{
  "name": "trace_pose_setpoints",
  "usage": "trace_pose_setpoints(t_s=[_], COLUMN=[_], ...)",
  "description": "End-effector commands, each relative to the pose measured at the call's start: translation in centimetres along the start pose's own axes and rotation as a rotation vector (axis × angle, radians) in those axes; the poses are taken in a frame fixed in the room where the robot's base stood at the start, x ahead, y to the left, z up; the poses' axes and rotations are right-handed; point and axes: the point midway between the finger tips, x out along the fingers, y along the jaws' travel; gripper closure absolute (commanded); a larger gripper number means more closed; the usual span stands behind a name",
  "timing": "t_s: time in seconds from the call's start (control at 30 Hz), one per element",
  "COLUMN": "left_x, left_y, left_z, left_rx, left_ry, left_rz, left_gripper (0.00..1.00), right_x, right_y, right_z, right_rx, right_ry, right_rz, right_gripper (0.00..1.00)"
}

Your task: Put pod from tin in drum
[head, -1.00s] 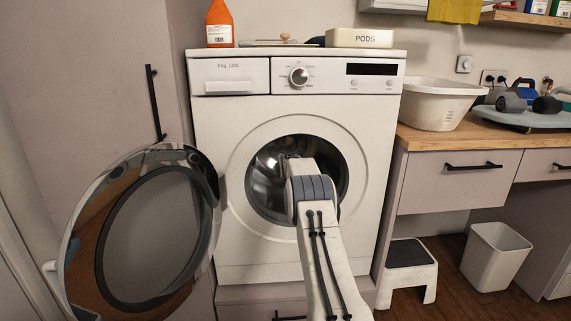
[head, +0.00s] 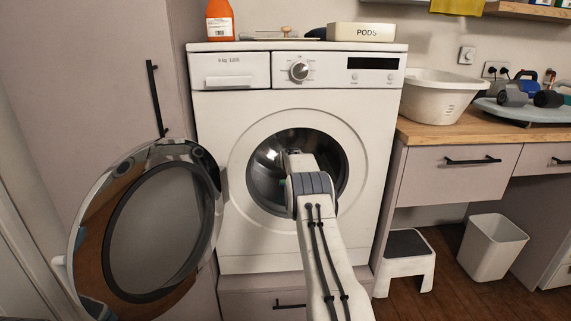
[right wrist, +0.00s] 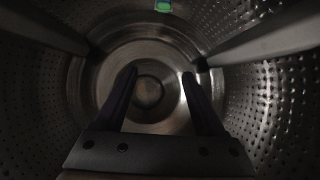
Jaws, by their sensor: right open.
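The white tin marked PODS (head: 361,32) stands on top of the washing machine (head: 225,135); its inside is hidden. The steel drum (head: 266,165) is open at the front, and my right arm reaches into it. In the right wrist view my right gripper (right wrist: 160,75) is inside the drum, its two fingers apart with nothing between them. A small green and blue pod (right wrist: 163,5) shows at the top edge of that view, against the drum wall and apart from the fingers. My left gripper is not in view.
The round machine door (head: 150,235) hangs wide open at the left. An orange bottle (head: 220,20) stands on the machine. A white basin (head: 433,95) is on the counter at the right. A step stool (head: 405,262) and a white bin (head: 492,248) stand on the floor.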

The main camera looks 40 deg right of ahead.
Motion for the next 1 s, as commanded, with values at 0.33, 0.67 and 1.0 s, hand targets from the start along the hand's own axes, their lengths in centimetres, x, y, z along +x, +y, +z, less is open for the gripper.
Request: trace_pose_setpoints(t_s=[0.33,0.67,1.0], left_x=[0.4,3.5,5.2], left_y=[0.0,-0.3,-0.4], left_z=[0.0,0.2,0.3], left_rx=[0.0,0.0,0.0], left_ry=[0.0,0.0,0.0], left_rz=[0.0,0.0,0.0], left_gripper=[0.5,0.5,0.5], right_x=[-1.7,-6.2,-10.1], right_y=[0.0,0.0,0.0], right_z=[-0.1,0.3,0.1], right_rx=[-0.001,-0.001,0.0], right_ry=[-0.001,0.003,0.001], right_rz=[0.002,-0.001,0.0], right_gripper=[0.29,0.29,0.29])
